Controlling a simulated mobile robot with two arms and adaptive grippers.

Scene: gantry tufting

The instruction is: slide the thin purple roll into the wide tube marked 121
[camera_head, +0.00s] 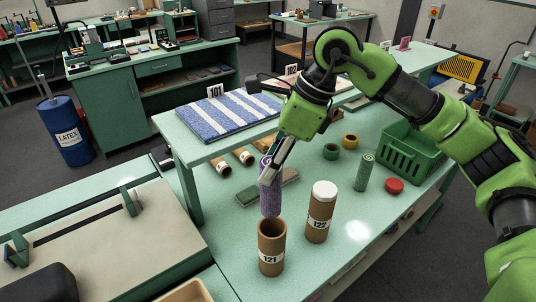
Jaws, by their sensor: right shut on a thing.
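The thin purple roll (270,201) is upright in my right gripper (270,177), which is shut on its upper part. The roll's lower end is just above or at the mouth of the wide brown tube marked 121 (271,243); I cannot tell whether it has entered. The tube stands upright and open at the top near the front of the green table. My left gripper is not in view.
A brown tube marked 122 (320,215) with a white cap stands close to the right. A green roll (364,172), a red disc (394,186) and a green basket (413,152) are farther right. A striped mat marked 101 (228,115) lies on the raised shelf behind.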

